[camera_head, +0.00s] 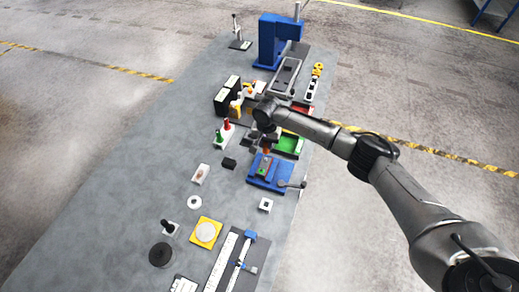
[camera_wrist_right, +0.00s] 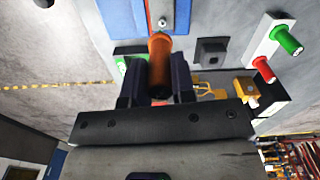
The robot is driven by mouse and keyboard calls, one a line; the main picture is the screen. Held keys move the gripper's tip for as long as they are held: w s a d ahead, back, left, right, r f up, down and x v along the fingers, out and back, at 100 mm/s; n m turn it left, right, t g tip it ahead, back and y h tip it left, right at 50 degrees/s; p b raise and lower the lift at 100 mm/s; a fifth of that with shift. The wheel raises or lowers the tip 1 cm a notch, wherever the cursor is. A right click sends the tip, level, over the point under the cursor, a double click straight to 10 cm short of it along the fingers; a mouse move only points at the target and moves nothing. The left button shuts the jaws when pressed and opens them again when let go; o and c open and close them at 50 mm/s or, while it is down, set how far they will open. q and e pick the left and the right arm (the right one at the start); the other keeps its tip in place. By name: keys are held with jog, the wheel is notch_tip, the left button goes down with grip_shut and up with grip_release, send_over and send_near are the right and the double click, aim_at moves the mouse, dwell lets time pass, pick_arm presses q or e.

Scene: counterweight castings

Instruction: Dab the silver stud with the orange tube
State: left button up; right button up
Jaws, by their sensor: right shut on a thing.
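The orange tube (camera_wrist_right: 160,48) is held between the two dark fingers of my right gripper (camera_wrist_right: 160,80) in the right wrist view. Its far end points toward a small silver stud (camera_wrist_right: 162,21) on a grey strip of a blue fixture. A gap shows between tube end and stud in this view; I cannot tell its depth. In the head view my right gripper (camera_head: 265,137) is above the table just behind the blue fixture (camera_head: 256,180), with a bit of the orange tube (camera_head: 266,151) showing below it. My left gripper is not in view.
A white block with green (camera_wrist_right: 289,40) and red (camera_wrist_right: 264,68) pegs and a black block (camera_wrist_right: 211,52) stand beside the fixture. A green tray (camera_head: 290,144) lies behind it. A lever (camera_head: 292,184) sticks out at its right.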

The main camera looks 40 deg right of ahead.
aim_at(265, 149)
jog(key=shift+w+r, duration=0.1)
jog(key=shift+w, duration=0.1)
dwell(0.3)
jog(key=shift+r+p, duration=0.15)
jog(key=shift+p, duration=0.5)
jog(key=shift+f+b, duration=0.65)
jog(key=shift+f, duration=1.7)
jog(key=shift+p, duration=0.4)
